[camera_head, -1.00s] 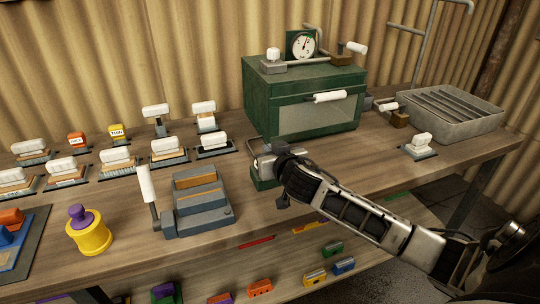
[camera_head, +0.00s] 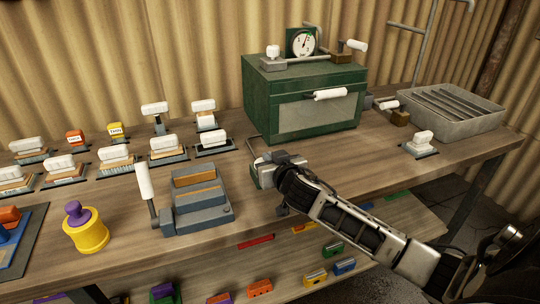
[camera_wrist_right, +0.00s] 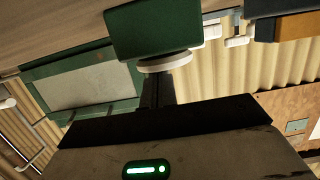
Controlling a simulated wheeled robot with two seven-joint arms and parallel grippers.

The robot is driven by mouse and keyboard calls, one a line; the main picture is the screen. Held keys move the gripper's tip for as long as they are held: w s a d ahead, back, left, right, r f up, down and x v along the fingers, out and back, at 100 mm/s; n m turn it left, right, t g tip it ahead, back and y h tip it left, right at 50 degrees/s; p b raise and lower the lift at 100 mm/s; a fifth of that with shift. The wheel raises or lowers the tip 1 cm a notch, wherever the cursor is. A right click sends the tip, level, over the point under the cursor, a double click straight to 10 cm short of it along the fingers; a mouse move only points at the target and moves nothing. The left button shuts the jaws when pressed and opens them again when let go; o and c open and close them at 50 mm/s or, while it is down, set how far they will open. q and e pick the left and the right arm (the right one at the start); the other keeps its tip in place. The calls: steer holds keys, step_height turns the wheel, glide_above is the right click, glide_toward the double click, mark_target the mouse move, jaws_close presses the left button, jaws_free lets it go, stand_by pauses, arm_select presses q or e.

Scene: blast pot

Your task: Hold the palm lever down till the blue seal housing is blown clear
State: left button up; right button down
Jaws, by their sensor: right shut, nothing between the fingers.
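My right gripper (camera_head: 268,166) is shut and empty, low over the bench in front of the green cabinet (camera_head: 305,90). In the wrist view, turned upside down, its dark fingers (camera_wrist_right: 158,88) point at a white round disc (camera_wrist_right: 165,62) on a green block (camera_wrist_right: 150,28); this may be the palm lever. The fingertips are at or very close to the disc; contact cannot be made out. In the head view the gripper mostly hides that block. I cannot make out the blue seal housing for certain; the cabinet's inside is not visible. My left gripper is out of view.
A grey fixture (camera_head: 195,205) with an upright white handle (camera_head: 144,180) stands left of the gripper. A yellow pot (camera_head: 86,232) is further left. White-handled brushes line the back left. A gauge (camera_head: 303,40) sits on the cabinet, a grey tray (camera_head: 490,118) to its right.

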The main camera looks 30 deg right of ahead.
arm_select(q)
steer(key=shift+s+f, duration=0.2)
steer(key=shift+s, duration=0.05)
arm_select(e)
steer(key=shift+s+f, duration=0.1)
steer(key=shift+f, duration=0.2)
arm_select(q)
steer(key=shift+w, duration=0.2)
arm_select(e)
steer(key=shift+f, duration=0.15)
stand_by(0.9)
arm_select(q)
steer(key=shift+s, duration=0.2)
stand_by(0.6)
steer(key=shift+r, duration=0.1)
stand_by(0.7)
